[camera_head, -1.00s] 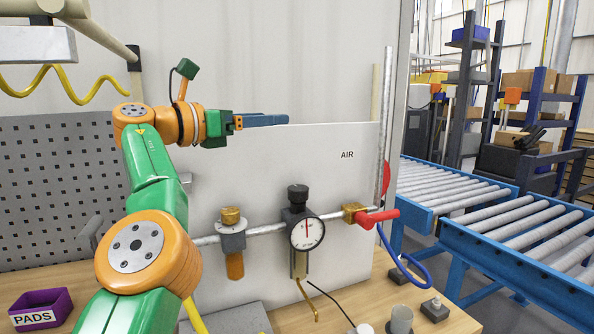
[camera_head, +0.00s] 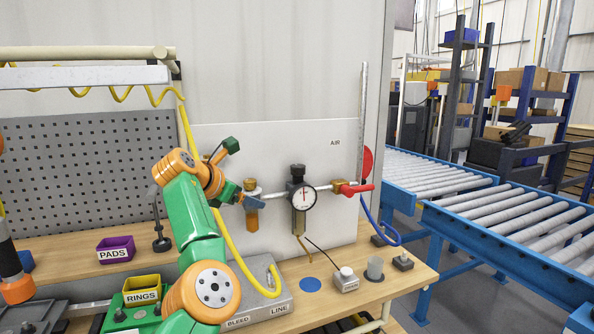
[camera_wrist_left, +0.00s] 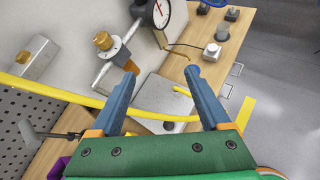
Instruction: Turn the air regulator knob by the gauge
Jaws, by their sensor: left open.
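The air regulator's black knob (camera_head: 297,171) stands upright above the round white gauge (camera_head: 304,197), on the pipe in front of the white AIR panel. In the left wrist view the gauge (camera_wrist_left: 161,12) is cut by the top edge, and the knob is out of frame. My left gripper (camera_head: 252,198) is left of the gauge, close to the brass-capped unit, whose lower part it partly covers. In the left wrist view my left gripper (camera_wrist_left: 162,70) has its fingers spread with nothing between them. My right gripper is not seen.
The brass-capped unit (camera_head: 251,186) is left of the regulator; a red valve handle (camera_head: 357,189) is right. A yellow hose (camera_head: 232,245) curves beside my arm to a grey BLEED/LINE block (camera_head: 283,303). A purple PADS bin (camera_head: 115,250) and yellow RINGS bin (camera_head: 142,288) stand left.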

